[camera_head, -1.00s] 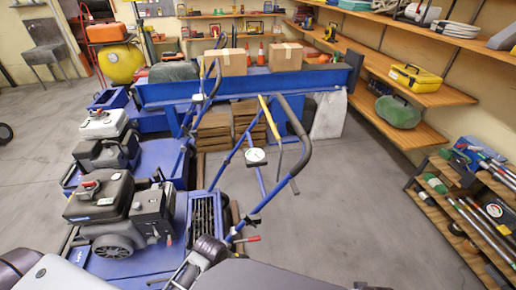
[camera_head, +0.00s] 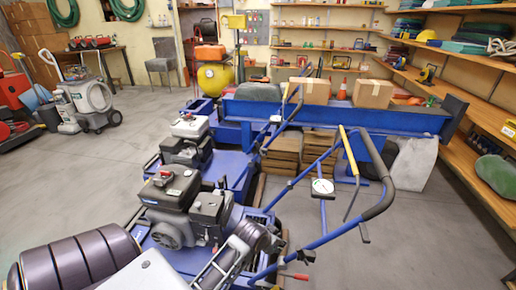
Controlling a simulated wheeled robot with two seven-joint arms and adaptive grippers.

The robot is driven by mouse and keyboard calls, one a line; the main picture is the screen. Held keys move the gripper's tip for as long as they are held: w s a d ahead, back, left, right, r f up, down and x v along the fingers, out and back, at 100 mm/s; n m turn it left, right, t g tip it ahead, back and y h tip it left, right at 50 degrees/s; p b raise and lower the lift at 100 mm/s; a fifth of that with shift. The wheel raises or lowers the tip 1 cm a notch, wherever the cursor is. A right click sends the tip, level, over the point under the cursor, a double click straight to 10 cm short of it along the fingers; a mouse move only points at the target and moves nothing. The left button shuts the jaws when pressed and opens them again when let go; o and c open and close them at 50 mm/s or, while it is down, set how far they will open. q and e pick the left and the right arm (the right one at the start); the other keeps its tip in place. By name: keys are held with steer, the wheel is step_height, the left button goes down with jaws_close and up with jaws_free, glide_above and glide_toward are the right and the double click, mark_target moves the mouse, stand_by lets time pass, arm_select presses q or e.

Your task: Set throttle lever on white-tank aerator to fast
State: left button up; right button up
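The white-tank aerator (camera_head: 189,127) is the second machine in the row, behind the nearest one. Its blue handlebar rises to the right, with a small white dial (camera_head: 276,119) on it. I cannot make out its throttle lever at this size. The nearest aerator (camera_head: 180,202) has a dark grey engine and a larger handlebar with a white dial (camera_head: 322,186) and a red-tipped lever (camera_head: 296,276) low down. My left gripper (camera_head: 258,238) is over the right side of the nearest aerator, well short of the white-tank one. Whether it is open or shut is unclear. My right gripper is out of view.
A blue beam-like implement (camera_head: 335,114) with cardboard boxes (camera_head: 373,93) stands behind the row. Nearest handlebar (camera_head: 378,208) arches through the space right of my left gripper. Floor is clear at right (camera_head: 440,230) and left (camera_head: 70,190). A grey wheeled machine (camera_head: 90,100) stands at far left.

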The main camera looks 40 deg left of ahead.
arm_select(q)
steer(key=w+a+r+n+t+y, duration=0.3)
steer(key=w+a+n+y, duration=0.3)
steer(key=w+a, duration=0.7)
steer(key=w+a+r+n+t+y, duration=0.3)
steer(key=w+a+n+y, duration=0.3)
steer(key=w+a, duration=0.8)
steer(key=shift+w+a+r+n+t, duration=0.15)
steer(key=shift+a+r+n+t, duration=0.35)
steer(key=shift+a+n, duration=0.7)
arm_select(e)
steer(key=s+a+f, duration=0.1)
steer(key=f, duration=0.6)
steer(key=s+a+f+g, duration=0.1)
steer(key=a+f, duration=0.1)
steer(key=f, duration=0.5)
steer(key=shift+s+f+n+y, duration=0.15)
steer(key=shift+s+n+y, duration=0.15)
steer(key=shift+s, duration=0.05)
arm_select(q)
steer(key=shift+w+a+r, duration=0.1)
steer(key=shift+a, duration=0.2)
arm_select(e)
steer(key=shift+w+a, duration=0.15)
